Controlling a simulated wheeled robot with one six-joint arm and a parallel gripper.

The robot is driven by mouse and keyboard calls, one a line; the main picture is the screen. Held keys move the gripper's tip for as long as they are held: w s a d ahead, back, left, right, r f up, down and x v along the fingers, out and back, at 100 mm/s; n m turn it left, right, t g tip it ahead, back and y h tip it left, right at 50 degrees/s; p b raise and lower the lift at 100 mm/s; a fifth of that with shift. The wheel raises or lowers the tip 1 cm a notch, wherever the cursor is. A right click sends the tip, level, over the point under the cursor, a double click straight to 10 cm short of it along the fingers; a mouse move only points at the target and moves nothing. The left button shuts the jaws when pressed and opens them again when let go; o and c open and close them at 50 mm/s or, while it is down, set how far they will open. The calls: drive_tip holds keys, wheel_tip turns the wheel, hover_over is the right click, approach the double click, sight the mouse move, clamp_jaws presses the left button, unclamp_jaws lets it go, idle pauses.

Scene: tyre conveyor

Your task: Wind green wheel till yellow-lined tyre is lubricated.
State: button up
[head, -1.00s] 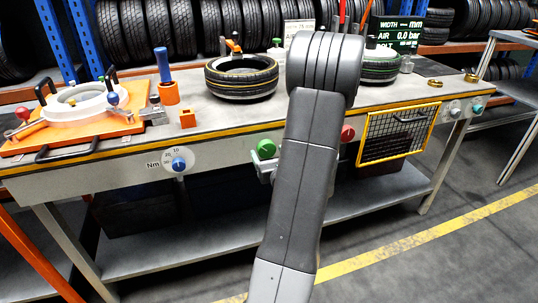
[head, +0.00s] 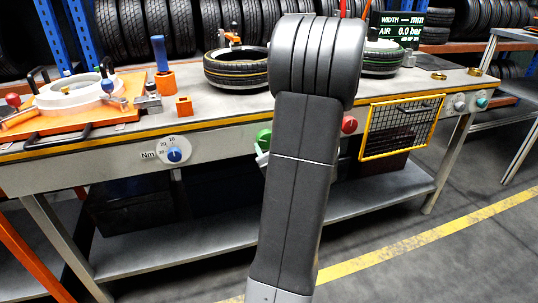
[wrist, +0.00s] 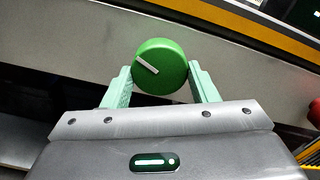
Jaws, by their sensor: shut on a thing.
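The green wheel (head: 264,138) is a round knob on the front edge of the workbench, partly hidden by my arm in the head view. In the wrist view the green wheel (wrist: 160,62) fills the gap between the pale green fingers of my gripper (wrist: 160,74), which is shut on it. Its white pointer line slants from upper left to lower right. The yellow-lined tyre (head: 228,76) lies flat on the bench behind the wheel, its right side hidden by my arm. Whether it is wet cannot be told.
A red knob (head: 349,124) and a yellow-framed mesh guard (head: 400,127) are on the bench front to the right. A blue dial (head: 174,155) is to the left. A green-lined tyre (head: 382,62) lies behind my arm. An orange fixture (head: 75,112) stands at the far left.

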drive_tip(key=shift+n+b, duration=2.1)
drive_tip(key=shift+b, duration=0.75)
drive_tip(key=o, duration=1)
drive_tip(key=p+v, duration=0.1)
drive_tip(key=v, duration=1.2)
drive_tip(key=shift+s+d+r+p, duration=0.1)
drive_tip(key=shift+s+d+p, duration=0.05)
drive_tip(key=shift+s+p, duration=0.25)
drive_tip(key=shift+w, duration=0.1)
